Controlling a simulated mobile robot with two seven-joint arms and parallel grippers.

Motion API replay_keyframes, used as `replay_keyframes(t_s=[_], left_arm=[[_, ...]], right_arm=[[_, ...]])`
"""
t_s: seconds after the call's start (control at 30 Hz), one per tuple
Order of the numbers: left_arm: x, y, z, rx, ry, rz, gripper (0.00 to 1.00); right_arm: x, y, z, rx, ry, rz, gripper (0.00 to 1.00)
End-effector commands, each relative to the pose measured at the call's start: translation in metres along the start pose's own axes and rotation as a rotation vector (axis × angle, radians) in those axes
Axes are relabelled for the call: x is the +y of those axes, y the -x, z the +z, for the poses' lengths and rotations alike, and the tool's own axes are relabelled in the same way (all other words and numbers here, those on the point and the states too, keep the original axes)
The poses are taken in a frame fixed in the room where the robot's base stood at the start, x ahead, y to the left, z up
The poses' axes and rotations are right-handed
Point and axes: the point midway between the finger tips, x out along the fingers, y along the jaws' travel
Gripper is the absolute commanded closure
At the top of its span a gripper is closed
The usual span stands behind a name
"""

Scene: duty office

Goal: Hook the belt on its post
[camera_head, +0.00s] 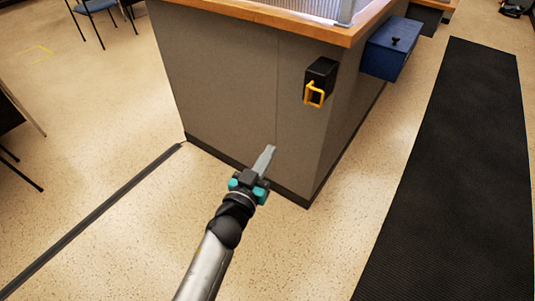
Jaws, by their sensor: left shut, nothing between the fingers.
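A black belt housing (320,74) is fixed to the face of the grey counter, just below its wooden edge. A yellow frame-like belt end (314,94) hangs at its front; no drawn-out belt shows. I see no clear post in this view. My left gripper (266,157) is shut and empty, in front of the counter. In the picture it is below and left of the yellow belt end, apart from it. My right gripper is not in view.
The grey counter (220,80) with a wooden top edge stands in the middle. A blue box (388,50) with a black knob is on its right side. A black mat (450,180) lies at right. A dark strip (95,215) crosses the floor at left; chairs (95,8) stand behind.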

Motion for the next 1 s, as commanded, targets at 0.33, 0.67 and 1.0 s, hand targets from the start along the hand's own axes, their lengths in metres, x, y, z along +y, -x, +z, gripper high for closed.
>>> replay_keyframes(t_s=[0.33, 0.67, 1.0], left_arm=[[-0.0001, 0.0000, 0.0001, 0.000, 0.000, 0.000, 1.00], [-0.0001, 0.0000, 0.0000, 0.000, 0.000, 0.000, 1.00], [-0.0001, 0.0000, 0.0000, 0.000, 0.000, 0.000, 0.77]], right_arm=[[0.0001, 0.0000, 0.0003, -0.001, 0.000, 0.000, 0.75], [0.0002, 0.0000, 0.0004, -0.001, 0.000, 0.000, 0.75], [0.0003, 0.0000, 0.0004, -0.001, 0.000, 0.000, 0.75]])
